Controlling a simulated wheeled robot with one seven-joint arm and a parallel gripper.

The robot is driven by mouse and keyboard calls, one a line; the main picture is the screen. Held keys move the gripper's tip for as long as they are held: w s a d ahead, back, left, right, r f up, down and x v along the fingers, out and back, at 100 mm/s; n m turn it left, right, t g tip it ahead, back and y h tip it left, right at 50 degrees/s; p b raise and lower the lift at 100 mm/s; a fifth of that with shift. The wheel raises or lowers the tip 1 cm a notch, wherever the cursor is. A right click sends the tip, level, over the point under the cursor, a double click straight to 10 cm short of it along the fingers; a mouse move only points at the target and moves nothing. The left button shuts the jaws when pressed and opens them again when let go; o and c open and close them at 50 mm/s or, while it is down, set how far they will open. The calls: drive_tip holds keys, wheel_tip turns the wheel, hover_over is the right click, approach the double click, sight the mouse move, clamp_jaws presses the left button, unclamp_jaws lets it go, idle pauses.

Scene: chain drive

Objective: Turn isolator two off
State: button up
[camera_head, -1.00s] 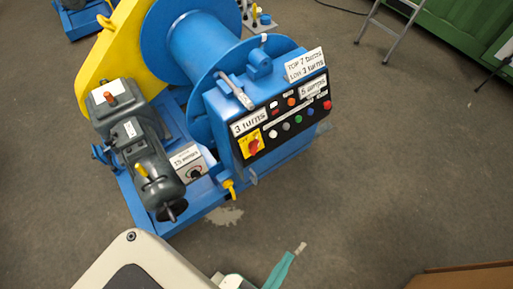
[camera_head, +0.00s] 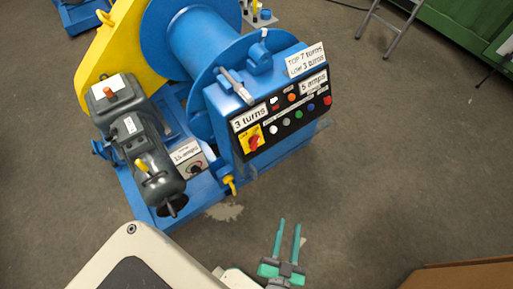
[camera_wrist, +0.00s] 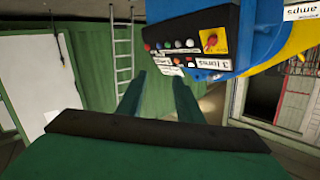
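A red rotary switch on a yellow plate (camera_head: 253,139) sits at the lower left of the black control panel (camera_head: 318,112) on the blue winch machine. It shows upside down in the wrist view (camera_wrist: 211,41). A second, dark rotary knob (camera_head: 194,170) sits on a small plate left of the panel. I cannot read which one is isolator two. My gripper (camera_head: 289,222) is open and empty, its two green fingers apart, below the panel and clear of it. In the wrist view the fingers (camera_wrist: 158,82) point toward the panel's side, with the switch beyond to the right.
The panel also carries several coloured buttons (camera_head: 285,122) and paper labels. A grey motor (camera_head: 140,140) and yellow guard (camera_head: 105,50) stand to its left. A ladder (camera_head: 385,30) and green container (camera_head: 460,35) are behind. Open floor lies right of the machine.

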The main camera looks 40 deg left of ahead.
drive_tip(key=w+a+f+g+y, duration=0.1)
drive_tip(key=w+a+f+y, duration=0.3)
drive_tip(key=w+a, duration=0.45)
drive_tip(key=g+y, duration=0.2)
drive_tip(key=y, duration=0.1)
approach(256, 146)
drive_tip(key=x, duration=0.9)
clamp_jaws()
